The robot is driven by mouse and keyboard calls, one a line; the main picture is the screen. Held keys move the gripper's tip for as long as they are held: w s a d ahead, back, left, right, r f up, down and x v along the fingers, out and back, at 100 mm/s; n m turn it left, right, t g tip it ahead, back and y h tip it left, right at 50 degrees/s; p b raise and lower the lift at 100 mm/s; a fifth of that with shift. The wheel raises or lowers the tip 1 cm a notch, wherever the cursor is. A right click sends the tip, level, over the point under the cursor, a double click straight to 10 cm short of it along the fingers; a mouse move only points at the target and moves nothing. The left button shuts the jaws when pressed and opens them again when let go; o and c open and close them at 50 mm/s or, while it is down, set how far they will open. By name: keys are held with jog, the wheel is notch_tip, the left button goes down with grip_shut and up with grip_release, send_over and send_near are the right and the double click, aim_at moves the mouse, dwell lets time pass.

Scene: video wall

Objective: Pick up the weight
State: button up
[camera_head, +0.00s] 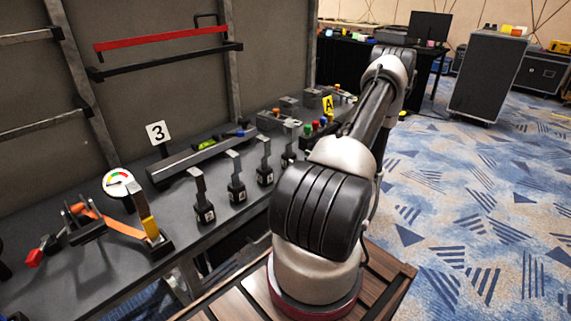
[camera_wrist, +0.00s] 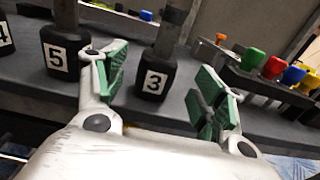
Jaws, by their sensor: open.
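Several weights with dark numbered bases and upright grey handles stand in a row on the dark bench; in the head view one is the nearest weight (camera_head: 204,211). In the wrist view the weight labelled 3 (camera_wrist: 156,80) stands upright, seen between the green-padded fingers of my gripper (camera_wrist: 160,88). The weight labelled 5 (camera_wrist: 66,55) stands to its left, partly behind the left finger. Part of a weight labelled 4 (camera_wrist: 5,38) shows at the left edge. My gripper is open and empty. Its fingers do not show clearly in the head view.
Coloured knobs (camera_wrist: 273,67) stand to the right of the weights. Carpet is open right of my arm, with a black case (camera_head: 487,77) farther back.

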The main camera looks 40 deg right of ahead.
aim_at(294, 157)
jog(key=w, duration=0.6)
jog(key=shift+w+a+r, duration=0.15)
jog(key=shift+a+r, duration=0.1)
jog(key=shift+r, duration=0.05)
grip_shut()
